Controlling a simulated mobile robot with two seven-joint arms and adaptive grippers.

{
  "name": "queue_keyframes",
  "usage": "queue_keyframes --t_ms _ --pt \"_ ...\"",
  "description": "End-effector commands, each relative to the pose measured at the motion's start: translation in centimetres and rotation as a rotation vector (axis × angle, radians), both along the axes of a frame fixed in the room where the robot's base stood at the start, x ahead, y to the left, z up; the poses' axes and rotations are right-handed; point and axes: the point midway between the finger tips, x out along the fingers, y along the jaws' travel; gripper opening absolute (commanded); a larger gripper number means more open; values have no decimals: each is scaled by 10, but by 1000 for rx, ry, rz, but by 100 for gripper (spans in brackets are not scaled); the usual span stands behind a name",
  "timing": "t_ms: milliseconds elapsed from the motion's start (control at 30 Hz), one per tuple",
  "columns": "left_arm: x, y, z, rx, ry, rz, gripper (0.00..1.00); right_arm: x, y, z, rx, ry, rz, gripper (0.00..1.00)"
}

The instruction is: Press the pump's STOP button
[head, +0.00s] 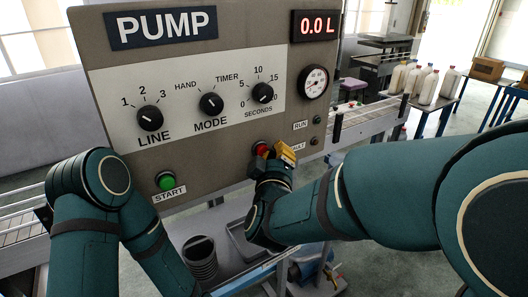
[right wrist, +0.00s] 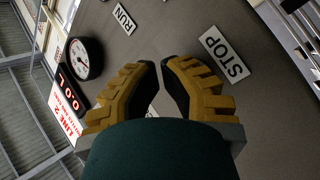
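The pump panel (head: 220,120) is a brown-grey box facing me. Its red button (head: 261,148) sits low on the panel, right of the green START button (head: 166,181). My right gripper (head: 272,152), with yellow fingers, is at the red button and partly covers it; I cannot tell whether it touches. In the right wrist view the fingertips (right wrist: 160,64) are close together with nothing seen between them. The STOP label (right wrist: 225,53) is beside the right finger there, and the red button is hidden. My left arm is at lower left, its gripper out of view.
The panel carries a LINE knob (head: 150,118), a MODE knob (head: 210,103), a seconds knob (head: 263,92), a gauge (head: 314,82) and a display (head: 316,26) reading 0.0 L. Several bottles (head: 430,86) stand on a table behind.

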Motion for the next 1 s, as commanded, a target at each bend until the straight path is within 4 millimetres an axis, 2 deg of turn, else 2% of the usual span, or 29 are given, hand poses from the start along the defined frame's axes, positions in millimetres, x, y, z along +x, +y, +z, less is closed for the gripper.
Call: queue_keyframes --t_ms 533,1000 --pt "0 0 1 0 0 0 47 -9 -7 0 0 1 0 0" --pt "0 0 5 0 0 0 47 -42 -30 0 0 2 1 0"
